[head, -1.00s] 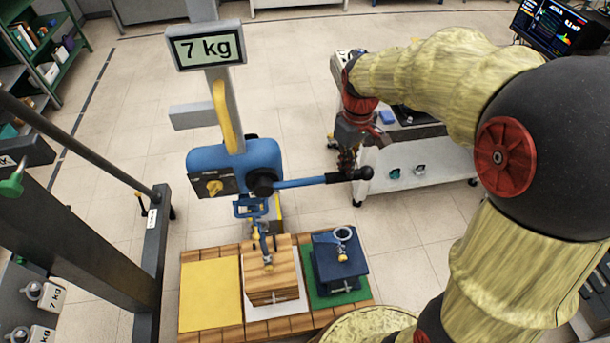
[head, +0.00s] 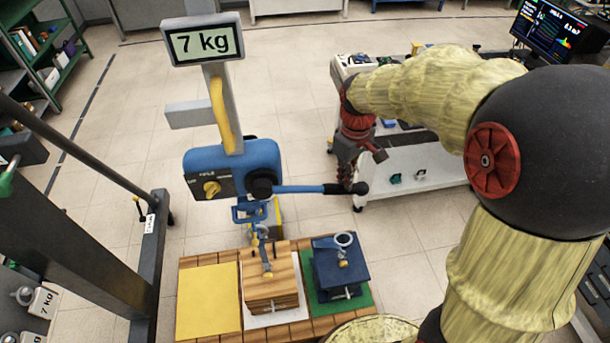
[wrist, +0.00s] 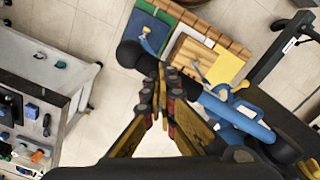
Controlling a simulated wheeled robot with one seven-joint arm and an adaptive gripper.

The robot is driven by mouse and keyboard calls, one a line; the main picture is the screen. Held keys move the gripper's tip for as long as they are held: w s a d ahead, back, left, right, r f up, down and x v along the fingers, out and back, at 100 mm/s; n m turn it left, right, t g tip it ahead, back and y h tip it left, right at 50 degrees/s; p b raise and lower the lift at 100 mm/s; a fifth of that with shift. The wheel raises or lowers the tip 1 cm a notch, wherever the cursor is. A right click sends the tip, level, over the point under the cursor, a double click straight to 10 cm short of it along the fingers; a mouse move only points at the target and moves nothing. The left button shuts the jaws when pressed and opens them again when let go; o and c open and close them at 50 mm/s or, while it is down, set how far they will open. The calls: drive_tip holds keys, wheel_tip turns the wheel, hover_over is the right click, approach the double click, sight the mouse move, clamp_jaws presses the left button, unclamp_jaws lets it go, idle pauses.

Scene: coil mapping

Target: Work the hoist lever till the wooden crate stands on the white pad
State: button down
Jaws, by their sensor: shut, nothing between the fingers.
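The wooden crate (head: 270,290) is upright over the white pad (head: 290,318), below the hoist's hook (head: 257,237); I cannot tell whether its underside touches the pad. The crate also shows in the wrist view (wrist: 187,56). The blue hoist (head: 235,165) has a blue lever (head: 305,189) pointing right, near level, with a black knob (head: 360,188). My gripper (head: 347,183) is at the lever's outer end, just inside the knob. In the wrist view its fingers (wrist: 163,72) are shut and empty, against or very near the dark lever end (wrist: 145,62).
A yellow pad (head: 208,300) lies left of the crate. A dark blue box (head: 338,268) stands on a green pad (head: 362,296) to the right. A display (head: 203,44) above the hoist reads 7 kg. A white cart (head: 425,165) stands behind my gripper; a grey frame (head: 155,250) is left.

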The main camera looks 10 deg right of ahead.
drive_tip(key=shift+a+f+b, duration=0.2)
drive_tip(key=shift+f+b, duration=0.25)
drive_tip(key=shift+f, duration=0.5)
drive_tip(key=r+p, duration=0.2)
drive_tip(key=r, duration=0.1)
drive_tip(key=r+p, duration=0.4)
drive_tip(key=r, duration=0.1)
drive_tip(key=shift+d+r, duration=0.3)
wheel_tip(320, 180, up, 10)
drive_tip(key=a+p, duration=0.2)
drive_tip(key=p, duration=0.5)
wheel_tip(320, 180, down, 7)
drive_tip(key=d+b, duration=0.1)
drive_tip(key=b, duration=0.3)
drive_tip(key=shift+f, duration=0.2)
drive_tip(key=shift+b, duration=0.3)
drive_tip(key=shift+d+f+b, duration=0.25)
drive_tip(key=shift+f+b, duration=0.4)
drive_tip(key=shift+f, duration=0.5)
drive_tip(key=shift+d+f+b, duration=0.25)
drive_tip(key=shift+f+b, duration=0.4)
drive_tip(key=shift+f, duration=0.6)
